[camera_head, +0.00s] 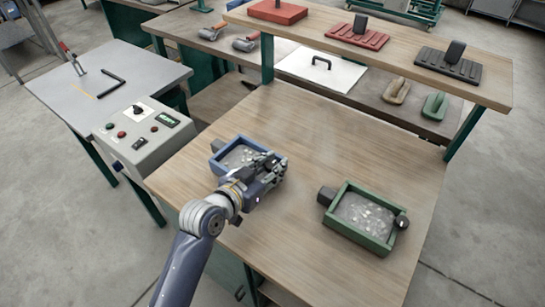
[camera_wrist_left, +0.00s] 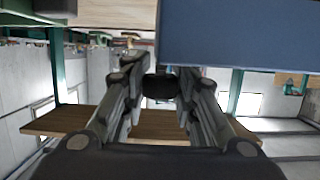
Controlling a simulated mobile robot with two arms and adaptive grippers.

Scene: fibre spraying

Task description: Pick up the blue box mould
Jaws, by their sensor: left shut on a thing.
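The blue box mould (camera_head: 222,159) is on the left part of the wooden table, with greyish clear material inside. My left gripper (camera_head: 268,168) is at its right side, partly covering it. In the left wrist view the mould's blue wall (camera_wrist_left: 240,38) fills the upper right, and the fingers of my left gripper (camera_wrist_left: 160,85) are shut on a dark handle between their tips. Whether the mould rests on the table or is slightly raised I cannot tell. My right gripper is in neither view.
A green box mould (camera_head: 372,243) with dark handles stands to the right on the wooden table (camera_head: 310,130). A control box (camera_head: 145,140) stands at the table's left. A raised shelf (camera_head: 320,40) with red and black tools runs along the back. The table's middle is clear.

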